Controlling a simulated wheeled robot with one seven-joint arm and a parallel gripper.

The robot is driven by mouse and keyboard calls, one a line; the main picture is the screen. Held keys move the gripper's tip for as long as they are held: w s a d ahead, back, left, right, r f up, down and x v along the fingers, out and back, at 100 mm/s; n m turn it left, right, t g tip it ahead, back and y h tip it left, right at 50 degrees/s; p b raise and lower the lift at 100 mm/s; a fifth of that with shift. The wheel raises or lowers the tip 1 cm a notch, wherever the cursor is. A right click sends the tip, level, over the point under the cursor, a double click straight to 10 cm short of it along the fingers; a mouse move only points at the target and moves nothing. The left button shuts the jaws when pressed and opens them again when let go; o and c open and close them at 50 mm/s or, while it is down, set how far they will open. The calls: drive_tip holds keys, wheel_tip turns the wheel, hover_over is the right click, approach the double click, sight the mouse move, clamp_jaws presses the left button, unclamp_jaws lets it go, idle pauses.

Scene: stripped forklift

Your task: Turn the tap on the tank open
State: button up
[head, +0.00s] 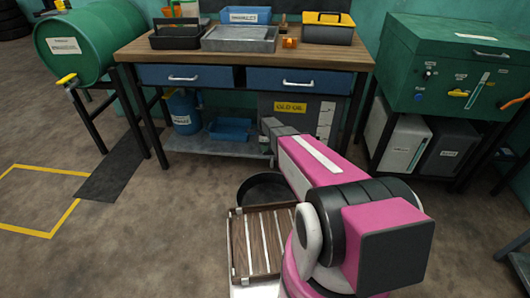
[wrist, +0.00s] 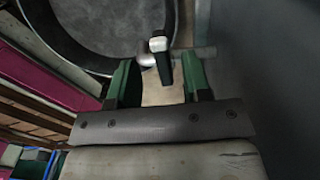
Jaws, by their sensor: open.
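The grey tank (head: 265,105) labelled OLD OIL stands under the workbench, partly hidden by my arm. In the wrist view its grey side (wrist: 275,70) fills the right. Whether the fingertips reach the lever's depth I cannot tell. In the head view my gripper (head: 272,127) is in front of the tank; the tap is hidden there.
A round black pan (head: 266,186) lies on the floor below the tap; it also shows in the wrist view (wrist: 105,32). A wooden slatted surface (head: 255,245) is beside my arm. The workbench (head: 200,55) overhangs the tank. A green drum (head: 75,48) stands left, a green cabinet (head: 440,70) right.

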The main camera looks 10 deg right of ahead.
sight(269, 153)
drive_tip(key=shift+f, duration=2.2)
clamp_jaws()
